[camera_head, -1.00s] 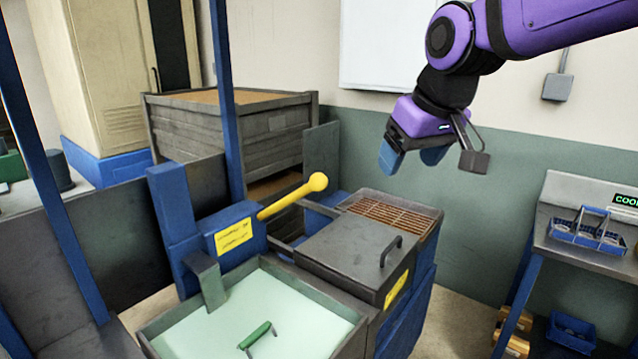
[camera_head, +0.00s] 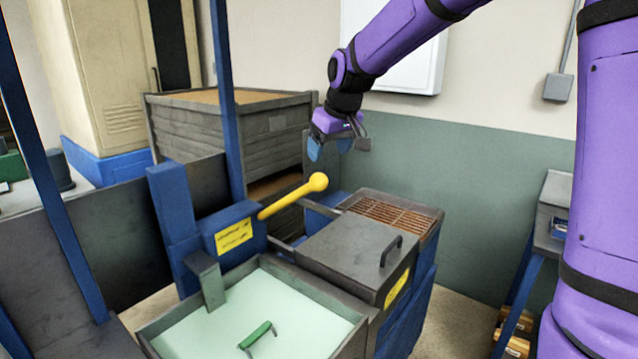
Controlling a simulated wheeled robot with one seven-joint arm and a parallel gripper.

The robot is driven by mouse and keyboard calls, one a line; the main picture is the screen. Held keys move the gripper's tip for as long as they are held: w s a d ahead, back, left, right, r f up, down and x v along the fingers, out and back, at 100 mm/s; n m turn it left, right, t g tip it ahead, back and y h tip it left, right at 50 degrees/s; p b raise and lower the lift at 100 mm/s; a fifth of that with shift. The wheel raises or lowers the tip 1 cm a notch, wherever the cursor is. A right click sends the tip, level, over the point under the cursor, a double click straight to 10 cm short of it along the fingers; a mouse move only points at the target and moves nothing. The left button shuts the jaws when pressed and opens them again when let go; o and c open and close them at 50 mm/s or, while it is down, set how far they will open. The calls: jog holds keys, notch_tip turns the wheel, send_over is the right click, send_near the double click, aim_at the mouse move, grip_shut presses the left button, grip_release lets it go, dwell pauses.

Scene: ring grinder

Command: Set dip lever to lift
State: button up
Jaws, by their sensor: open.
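The dip lever (camera_head: 291,196) is a yellow rod with a round knob at its end. It sticks out up and to the right from a blue housing (camera_head: 228,228) with a yellow label (camera_head: 234,236). My gripper (camera_head: 329,150) has blue fingertips pointing down, spread apart and empty. In the picture it hangs just above the lever's knob, apart from it. I cannot tell the exact depth between them.
A tank of pale liquid (camera_head: 252,306) with a green handle stands in front. A grey lidded box (camera_head: 350,250) and a brown grate (camera_head: 390,214) lie to the right. A grey slatted crate (camera_head: 230,135) stands behind the lever. A blue post (camera_head: 228,100) rises left of it.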

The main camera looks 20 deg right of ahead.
aim_at(321, 175)
jog(key=x, duration=1.1)
jog(key=c, duration=1.2)
